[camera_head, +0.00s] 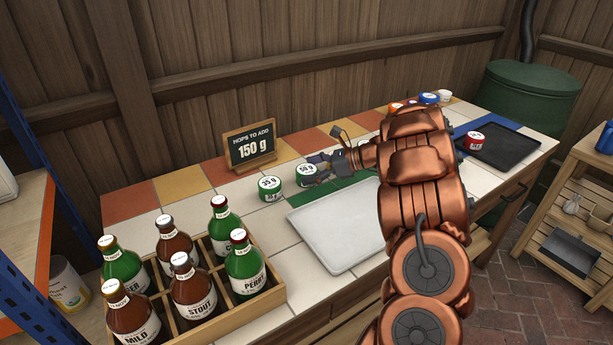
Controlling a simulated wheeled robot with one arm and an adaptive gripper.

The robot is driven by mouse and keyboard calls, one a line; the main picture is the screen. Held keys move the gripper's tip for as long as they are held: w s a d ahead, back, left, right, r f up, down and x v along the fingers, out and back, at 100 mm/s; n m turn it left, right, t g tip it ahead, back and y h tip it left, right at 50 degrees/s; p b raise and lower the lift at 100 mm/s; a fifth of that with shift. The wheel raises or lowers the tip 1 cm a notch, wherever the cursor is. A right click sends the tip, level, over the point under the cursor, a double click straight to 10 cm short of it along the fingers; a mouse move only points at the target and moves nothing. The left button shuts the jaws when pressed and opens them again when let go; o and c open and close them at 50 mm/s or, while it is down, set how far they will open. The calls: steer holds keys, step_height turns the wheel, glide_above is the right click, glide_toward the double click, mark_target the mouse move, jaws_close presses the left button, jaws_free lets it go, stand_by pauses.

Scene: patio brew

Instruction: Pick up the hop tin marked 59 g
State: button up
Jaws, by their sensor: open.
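A green tin with a white lid (306,176), whose partly covered label seems to read 59 g, stands on the tiled counter. My gripper (317,171) is open at this tin's right side, with its fingers very close to it. I cannot tell whether they touch it or are around it. A similar green tin marked 35 g (270,189) stands just to the left, apart from the gripper. My arm comes in from the right and hides part of the counter behind it.
A pale tray (335,228) lies in front of the tins. A wooden crate (262,306) of bottles stands at front left. A sign reading "Hops to add 150 g" (250,147) stands behind. A red tin (474,141) and dark tray (505,147) are at right.

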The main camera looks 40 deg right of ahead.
mark_target(298, 173)
steer(key=shift+x, duration=1.75)
steer(key=c, duration=1.2)
